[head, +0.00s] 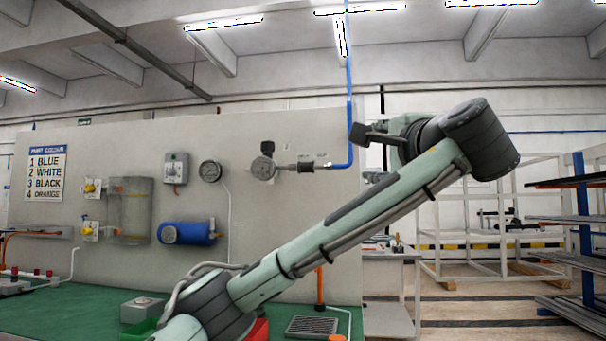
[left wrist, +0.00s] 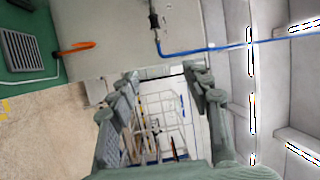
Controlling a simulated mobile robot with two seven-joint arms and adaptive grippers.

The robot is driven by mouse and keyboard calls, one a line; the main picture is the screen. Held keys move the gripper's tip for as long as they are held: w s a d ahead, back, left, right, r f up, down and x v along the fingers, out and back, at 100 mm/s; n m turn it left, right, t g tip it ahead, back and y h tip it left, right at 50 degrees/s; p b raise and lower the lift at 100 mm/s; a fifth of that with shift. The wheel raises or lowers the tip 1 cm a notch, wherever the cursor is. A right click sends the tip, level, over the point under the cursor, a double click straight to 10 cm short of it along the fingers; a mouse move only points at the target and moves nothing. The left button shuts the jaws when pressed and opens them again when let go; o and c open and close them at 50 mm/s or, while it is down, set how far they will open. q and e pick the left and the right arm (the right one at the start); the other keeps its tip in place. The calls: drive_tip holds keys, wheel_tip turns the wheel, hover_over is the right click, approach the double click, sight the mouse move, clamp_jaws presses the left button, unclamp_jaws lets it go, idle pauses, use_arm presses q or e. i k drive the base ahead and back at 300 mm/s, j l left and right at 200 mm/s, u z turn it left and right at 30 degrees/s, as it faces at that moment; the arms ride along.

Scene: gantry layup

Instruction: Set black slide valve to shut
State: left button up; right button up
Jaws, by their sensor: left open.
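The black slide valve (head: 306,166) is a small dark inline fitting on the grey panel. It sits between a round grey regulator (head: 263,167) and the bent end of a blue pipe (head: 349,110). Small labels are beside it, too small to read, and I cannot tell its setting. In the left wrist view the dark fitting (left wrist: 154,19) shows at the top, beyond the fingers. My left gripper (head: 366,156) is open and empty, to the right of the valve and apart from it. Its spread fingers also show in the left wrist view (left wrist: 161,74). My right gripper is not in view.
A gauge (head: 210,171), a blue tank (head: 188,233) and a grey box (head: 176,168) are on the panel to the left. A green bench (head: 75,307) runs below, with an orange upright (head: 319,287). White racks (head: 490,215) stand behind my arm at right.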

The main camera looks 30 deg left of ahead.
sight(305, 167)
drive_tip(key=i+j, duration=0.95)
drive_tip(key=j, duration=0.2)
